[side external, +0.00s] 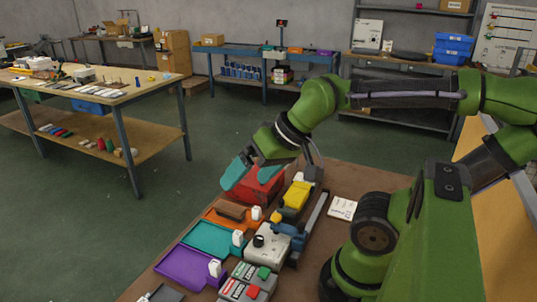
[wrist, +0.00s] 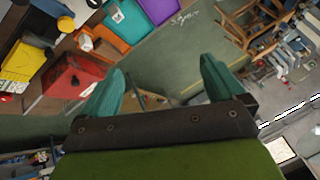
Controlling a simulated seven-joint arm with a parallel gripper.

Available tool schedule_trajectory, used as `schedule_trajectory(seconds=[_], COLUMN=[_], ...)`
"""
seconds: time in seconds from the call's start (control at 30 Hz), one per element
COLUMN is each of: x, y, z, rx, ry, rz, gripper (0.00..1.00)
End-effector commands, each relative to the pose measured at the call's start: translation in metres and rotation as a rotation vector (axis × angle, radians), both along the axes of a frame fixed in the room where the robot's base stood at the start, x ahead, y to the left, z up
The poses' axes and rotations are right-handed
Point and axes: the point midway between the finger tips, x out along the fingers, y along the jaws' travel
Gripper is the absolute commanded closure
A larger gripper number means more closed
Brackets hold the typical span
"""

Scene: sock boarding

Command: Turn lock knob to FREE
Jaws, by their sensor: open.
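My gripper (side external: 245,175) has teal fingers and hangs over the far end of the bench, near a red box (side external: 262,188). In the wrist view my gripper (wrist: 161,68) is open, with nothing between its fingers. The red box (wrist: 72,76) lies left of the fingers there and has a small dark part on its face. A black round knob (side external: 258,241) stands on a pale grey box (side external: 268,252) nearer the camera, well apart from my gripper. I cannot read any FREE mark or tell which knob is the lock knob.
Orange (side external: 226,222), teal (side external: 205,238) and purple (side external: 180,265) trays line the bench's left side. A yellow device (side external: 296,195) and a blue part (side external: 290,232) stand right of them. A control box with green and red buttons (side external: 248,282) is in front. Open floor lies left.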

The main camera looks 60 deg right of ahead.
Motion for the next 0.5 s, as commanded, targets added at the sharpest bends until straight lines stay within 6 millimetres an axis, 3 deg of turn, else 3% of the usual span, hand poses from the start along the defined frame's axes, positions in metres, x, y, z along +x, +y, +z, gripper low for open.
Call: schedule_trajectory(seconds=[0.03,0.13,0.23,0.37,0.5], x=[-0.001,0.004,0.019,0.045,0.061], y=[0.003,-0.002,-0.025,-0.082,-0.162], z=[0.003,-0.006,-0.015,-0.029,-0.048], rx=[-0.001,0.007,0.015,0.037,0.052], ry=[-0.012,0.034,0.101,0.228,0.366], rz=[0.014,-0.006,-0.075,-0.278,-0.590], gripper=[0.12,0.28,0.41,0.41,0.41])
